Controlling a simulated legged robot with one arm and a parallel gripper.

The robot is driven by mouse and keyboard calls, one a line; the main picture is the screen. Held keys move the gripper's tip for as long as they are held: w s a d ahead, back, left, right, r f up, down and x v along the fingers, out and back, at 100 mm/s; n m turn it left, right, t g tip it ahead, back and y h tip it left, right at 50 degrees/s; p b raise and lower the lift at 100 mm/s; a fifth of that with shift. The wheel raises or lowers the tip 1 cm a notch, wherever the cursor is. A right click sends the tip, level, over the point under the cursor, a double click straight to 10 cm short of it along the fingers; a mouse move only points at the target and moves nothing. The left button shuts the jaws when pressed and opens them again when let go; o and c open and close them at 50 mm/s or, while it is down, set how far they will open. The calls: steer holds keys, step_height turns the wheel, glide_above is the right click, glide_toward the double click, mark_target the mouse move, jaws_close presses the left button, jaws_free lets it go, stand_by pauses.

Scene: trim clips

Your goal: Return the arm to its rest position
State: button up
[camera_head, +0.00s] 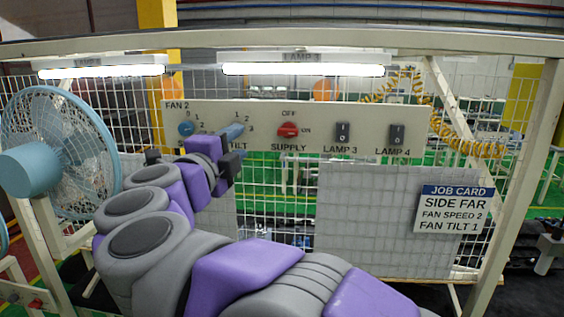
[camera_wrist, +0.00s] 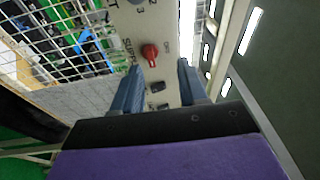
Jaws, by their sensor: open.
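My arm (camera_head: 150,235), grey and purple, reaches from the bottom of the head view up to the control panel (camera_head: 345,112). My gripper (camera_head: 235,131) is in front of the panel by the TILT label, its blue fingers covering part of the dial area there. In the wrist view my gripper (camera_wrist: 160,64) is open, with nothing visible between its two blue fingers. The red SUPPLY switch (camera_head: 288,130) is just right of the gripper; it also shows beyond the fingertips in the wrist view (camera_wrist: 150,51). The TILT knob is hidden or cannot be told from the fingers.
A blue fan (camera_head: 62,150) stands left of my arm. The FAN 2 knob (camera_head: 186,128), LAMP 3 switch (camera_head: 342,134) and LAMP 4 switch (camera_head: 397,135) are on the panel. A job card (camera_head: 454,209) hangs right on the mesh. A frame post (camera_head: 515,180) stands at right.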

steer(key=s+d+f+n+g+y+b, duration=0.1)
steer(key=s+f+n+g+y+b, duration=0.2)
steer(key=f+n, duration=0.5)
steer(key=s+f+n+g+y+b, duration=0.2)
steer(key=f+n+y+b, duration=0.3)
steer(key=f, duration=0.4)
steer(key=s+d+f+n+g+y+b, duration=0.1)
steer(key=s+f+n+g+y+b, duration=0.15)
steer(key=f+n+y, duration=0.4)
steer(key=s+d+f+n+g+h+b, duration=0.1)
steer(key=s+d+f+g+h, duration=0.2)
steer(key=f, duration=0.4)
steer(key=s+d+f+n+g+h+b, duration=0.1)
steer(key=s+d+f, duration=0.25)
steer(key=f, duration=0.25)
steer(key=s+d+f+g+h+b, duration=0.1)
steer(key=s+d+f+b, duration=0.1)
steer(key=d+f, duration=0.35)
steer(key=s+d+f+g+h+b, duration=0.1)
steer(key=s+d+f+g+h, duration=0.1)
steer(key=s+d+f+g, duration=0.2)
steer(key=s+d+f+g+h+b, duration=0.2)
steer(key=s+d+f, duration=0.8)
steer(key=s, duration=0.6)
steer(key=shift+f+m+g+h+b, duration=0.15)
steer(key=shift+m+g+h+b, duration=0.25)
steer(key=shift+g, duration=0.45)
steer(key=shift+d, duration=0.1)
